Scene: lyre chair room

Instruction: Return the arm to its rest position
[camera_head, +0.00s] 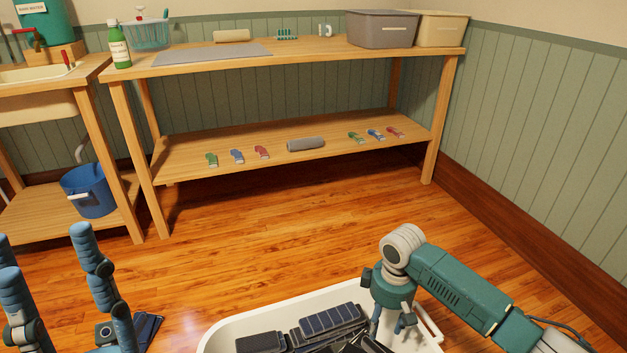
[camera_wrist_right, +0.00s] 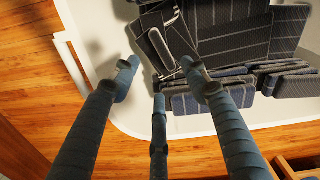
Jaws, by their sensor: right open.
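My right gripper (camera_head: 393,318) hangs over the right part of a white tub (camera_head: 240,325) in the head view, its arm coming in from the right. In the right wrist view its blue fingers (camera_wrist_right: 158,75) are spread apart and hold nothing. Dark striped pads (camera_head: 328,320) lie in the tub below and beside the fingers; they also show in the right wrist view (camera_wrist_right: 232,45). My left gripper (camera_head: 65,290) is at the lower left of the head view, blue fingers pointing up and apart, with nothing visible between them.
A wooden two-shelf bench (camera_head: 290,140) stands at the back. Its lower shelf holds a grey roll (camera_head: 306,144) and several small coloured tools. Grey bin (camera_head: 380,28) and beige bin (camera_head: 441,28) stand on top. A blue bucket (camera_head: 88,190) is at left.

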